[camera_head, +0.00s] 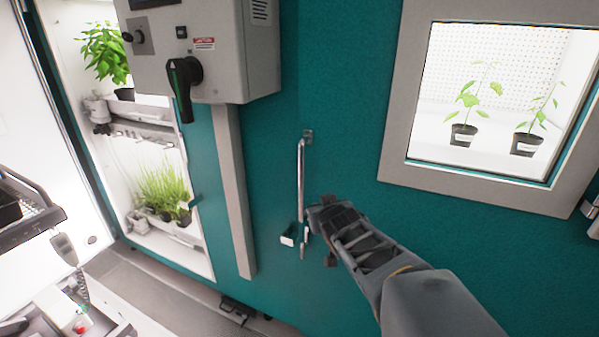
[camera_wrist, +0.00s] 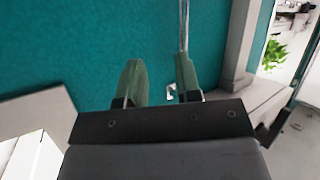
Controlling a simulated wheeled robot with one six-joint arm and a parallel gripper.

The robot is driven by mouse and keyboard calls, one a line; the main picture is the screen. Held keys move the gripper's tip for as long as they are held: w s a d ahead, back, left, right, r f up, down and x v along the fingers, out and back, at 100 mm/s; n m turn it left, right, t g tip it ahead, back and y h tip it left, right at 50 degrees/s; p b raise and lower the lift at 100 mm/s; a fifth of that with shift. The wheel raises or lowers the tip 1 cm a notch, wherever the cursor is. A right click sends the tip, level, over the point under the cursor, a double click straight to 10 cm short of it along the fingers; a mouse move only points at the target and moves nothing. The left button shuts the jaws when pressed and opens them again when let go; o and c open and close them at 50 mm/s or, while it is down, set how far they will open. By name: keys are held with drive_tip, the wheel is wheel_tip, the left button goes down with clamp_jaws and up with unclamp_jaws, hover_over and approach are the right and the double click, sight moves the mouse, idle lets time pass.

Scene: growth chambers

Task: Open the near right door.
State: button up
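The teal door (camera_head: 345,110) fills the middle and right of the head view, with a grey-framed window (camera_head: 395,95). A slim vertical metal handle (camera_head: 300,175) is on its left part. My gripper (camera_head: 316,222) is at the lower end of the handle, just to its right in the head view. In the wrist view my gripper (camera_wrist: 159,62) has its two fingers spread apart with teal surface between them. The handle (camera_wrist: 184,22) runs down to the right fingertip, which hides part of it. Whether they touch cannot be told.
A grey control box (camera_head: 225,50) with a black rotary lever (camera_head: 183,85) juts out at upper left. Below it runs a grey vertical post (camera_head: 235,190). An open lit chamber with plants (camera_head: 165,190) is at left. A cart (camera_head: 30,225) stands at the left edge.

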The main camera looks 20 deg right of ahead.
sight(303, 173)
drive_tip(key=w+r+n+t+y, duration=0.1)
drive_tip(key=w+y, duration=0.1)
drive_tip(key=w, duration=0.3)
drive_tip(key=w+r+n+t+y, duration=0.1)
drive_tip(key=w+t+y, duration=0.1)
drive_tip(key=w, duration=0.4)
drive_tip(key=w+r+n+t+y, duration=0.1)
drive_tip(key=w+t+y, duration=0.1)
drive_tip(key=w, duration=0.3)
drive_tip(key=shift+w+n, duration=0.3)
clamp_jaws()
